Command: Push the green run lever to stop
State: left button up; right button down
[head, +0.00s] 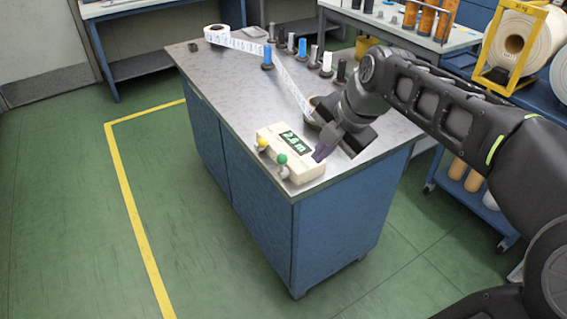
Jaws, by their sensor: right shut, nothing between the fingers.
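The cream control box (297,155) sits near the front edge of the metal bench top, with a lit display on its upper face. The green-knobbed run lever (282,160) stands on the box's front side. A yellow-knobbed lever (263,143) stands to its left. My right gripper (319,157) is shut and empty, its fingers angled down at the right end of the box, right of the green lever and apart from it. I cannot tell whether the fingertips touch the box. My left gripper is not in view.
The grey-topped blue bench (220,95) carries a label roll (217,34), a printed web and several rollers, including a blue one (267,56). A roll behind my gripper is partly hidden. Green floor (70,200) with a yellow line is clear in front and left.

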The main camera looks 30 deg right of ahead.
aim_at(282, 165)
jog(key=shift+f, duration=0.15)
jog(key=w+f, duration=0.5)
jog(key=w+a+f, duration=0.1)
jog(key=w+f, duration=0.1)
jog(key=f, duration=0.1)
jog(key=shift+w+f, duration=0.1)
jog(key=shift+w, duration=0.05)
jog(key=shift+w+p, duration=0.3)
jog(key=shift+w, duration=0.2)
